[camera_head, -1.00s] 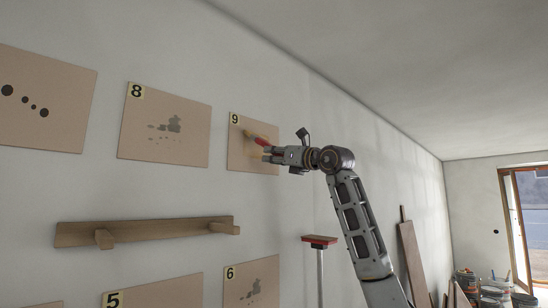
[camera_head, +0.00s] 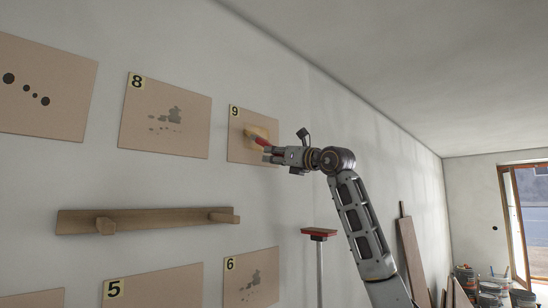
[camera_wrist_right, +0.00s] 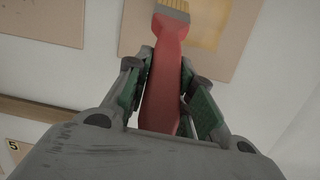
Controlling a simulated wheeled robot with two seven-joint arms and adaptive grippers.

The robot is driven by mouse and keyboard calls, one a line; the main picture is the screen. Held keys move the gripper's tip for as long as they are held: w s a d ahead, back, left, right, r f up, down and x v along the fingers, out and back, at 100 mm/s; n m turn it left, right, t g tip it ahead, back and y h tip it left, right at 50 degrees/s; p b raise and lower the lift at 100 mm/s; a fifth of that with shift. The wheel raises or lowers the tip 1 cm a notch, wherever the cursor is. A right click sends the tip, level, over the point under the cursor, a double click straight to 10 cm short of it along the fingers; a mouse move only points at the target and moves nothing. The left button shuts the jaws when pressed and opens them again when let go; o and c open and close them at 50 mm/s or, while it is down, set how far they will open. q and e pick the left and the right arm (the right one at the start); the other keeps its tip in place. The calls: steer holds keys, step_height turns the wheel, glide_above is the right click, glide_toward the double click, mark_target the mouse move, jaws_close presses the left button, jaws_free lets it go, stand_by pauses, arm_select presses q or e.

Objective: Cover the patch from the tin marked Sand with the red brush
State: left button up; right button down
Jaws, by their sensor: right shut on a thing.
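My right gripper (camera_head: 268,153) is shut on the red brush (camera_head: 258,140) in front of panel 9 (camera_head: 236,153). The brush handle (camera_wrist_right: 162,85) lies between the green-padded fingers in the right wrist view, with its bristles (camera_wrist_right: 172,5) pointing at the panel. A sand-yellow painted patch (camera_head: 262,131) shows on panel 9 behind the brush; part of it also shows in the right wrist view (camera_wrist_right: 205,30). Whether the bristles touch the panel I cannot tell. The tin marked Sand cannot be made out. My left gripper is not in view.
Panel 8 (camera_head: 140,142) with dark blotches hangs to the left. A wooden rail (camera_head: 150,218) with two pegs juts from the wall below. Panel 6 (camera_head: 240,290) hangs lower. A small red-topped stand (camera_head: 319,233) is near my right arm. Several tins (camera_head: 490,290) stand at the lower right.

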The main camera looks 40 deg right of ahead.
steer(key=shift+w+f+b, duration=0.1)
steer(key=shift+f+b, duration=0.85)
steer(key=shift+f, duration=0.55)
steer(key=shift+f, duration=0.15)
step_height(320, 180, down, 3)
steer(key=shift+r+b, duration=0.15)
steer(key=shift+b, duration=0.95)
steer(key=shift+r, duration=0.15)
steer(key=shift+r+p, duration=1.45)
steer(key=shift+p, duration=0.25)
